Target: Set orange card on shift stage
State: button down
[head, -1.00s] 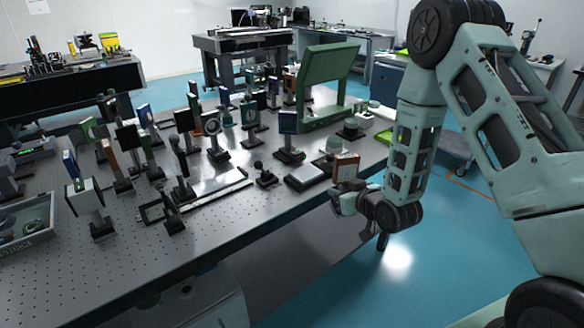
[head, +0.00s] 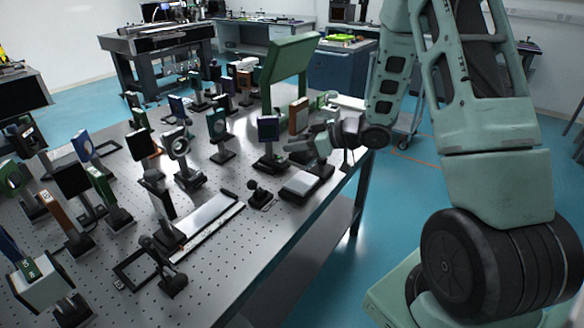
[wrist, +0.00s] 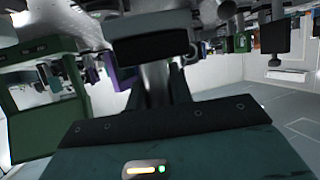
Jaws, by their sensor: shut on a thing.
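The orange card (head: 299,115) stands upright at my gripper (head: 305,148), above the right edge of the near optical table. My gripper is shut on the card; the fingertips are small and partly hidden in the head view. A low dark block with a pale flat top (head: 300,184) sits on the table just below and in front of my gripper. It may be the shift stage, but I cannot be certain. In the wrist view my gripper's body fills the bottom, and I cannot make out the card there.
A dark blue-faced mount (head: 268,129) stands close left of my gripper, and a large green frame (head: 290,60) behind it. A small black knob-topped post (head: 259,194) and a long pale rail (head: 208,217) lie left of the block. Crowded optic mounts fill the table's left.

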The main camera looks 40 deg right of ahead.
aim_at(296, 163)
jog(key=shift+f, duration=3)
jog(key=shift+f, duration=0.15)
jog(key=c, duration=1.2)
grip_release()
jog(key=shift+c, duration=0.2)
jog(key=shift+r, duration=0.2)
jog(key=v, duration=1.2)
jog(key=shift+f+b, duration=0.15)
jog(key=shift+b, duration=0.3)
jog(key=shift+s, duration=0.1)
